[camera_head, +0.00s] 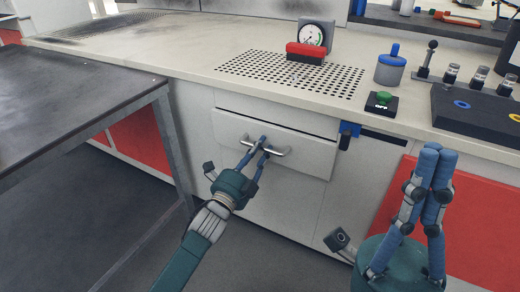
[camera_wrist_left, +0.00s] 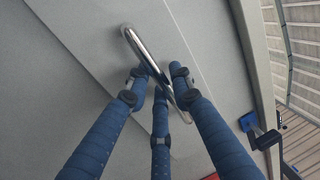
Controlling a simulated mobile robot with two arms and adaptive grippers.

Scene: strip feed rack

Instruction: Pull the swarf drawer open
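The drawer (camera_head: 228,124) is a pale grey front under the worktop, with a dark narrow line along its top edge. Its metal bar handle (camera_head: 283,152) shows in the left wrist view (camera_wrist_left: 133,43) too. My left gripper (camera_head: 265,146) is at the handle, with its blue fingers (camera_wrist_left: 160,78) on both sides of the bar. The fingertips are close to the bar, but I cannot tell whether they press on it. The drawer's inside is hidden. My right gripper (camera_head: 439,150) is shut and empty, pointing up in front of the cabinet at the right.
A dark-topped table (camera_head: 70,95) stands at the left, near my left arm. On the worktop (camera_head: 190,50) are a red block with a gauge (camera_head: 306,50), a blue-lidded pot (camera_head: 390,68) and a green-knobbed switch (camera_head: 382,103). A blue bracket (camera_head: 349,133) hangs just right of the drawer.

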